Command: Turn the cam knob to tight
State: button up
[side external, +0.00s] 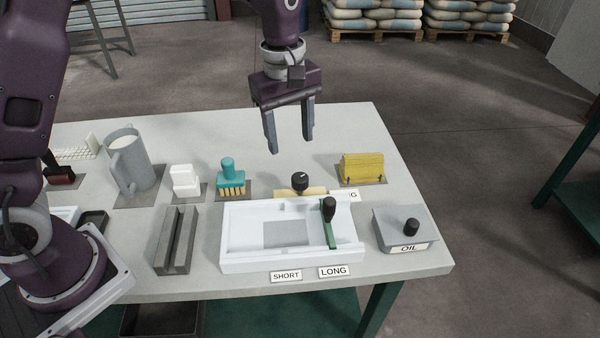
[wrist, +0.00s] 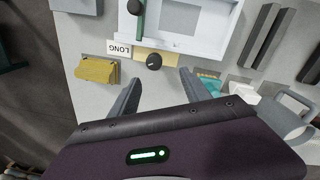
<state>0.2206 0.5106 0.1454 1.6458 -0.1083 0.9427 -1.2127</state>
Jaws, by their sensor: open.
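The cam knob appears to be the round black knob (side external: 300,181) with a pale pointer mark, on a tan plate (side external: 314,190) behind the white tray-like form (side external: 290,264). It also shows in the wrist view (wrist: 154,61), on its tan plate. My gripper (side external: 290,147) is open and empty, above and behind the knob, with its fingers pointing down. In the wrist view my gripper's fingers (wrist: 160,80) are spread apart, and the knob shows between and beyond their tips, not touched. I see no tight mark that I can read.
A black-topped handle (side external: 329,208) on a green bar stands in the form's right part. A yellow block (side external: 362,168), a teal brush (side external: 229,178), a white block (side external: 185,181), a grey jug (side external: 130,165) and an oil box (side external: 405,243) stand around. Space above the knob is clear.

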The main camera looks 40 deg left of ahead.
jog(key=n, duration=0.1)
send_over(300, 177)
jog(key=shift+g, duration=0.3)
notch_tip(300, 177, down, 4)
jog(key=shift+f, duration=0.1)
notch_tip(300, 177, down, 7)
grip_shut()
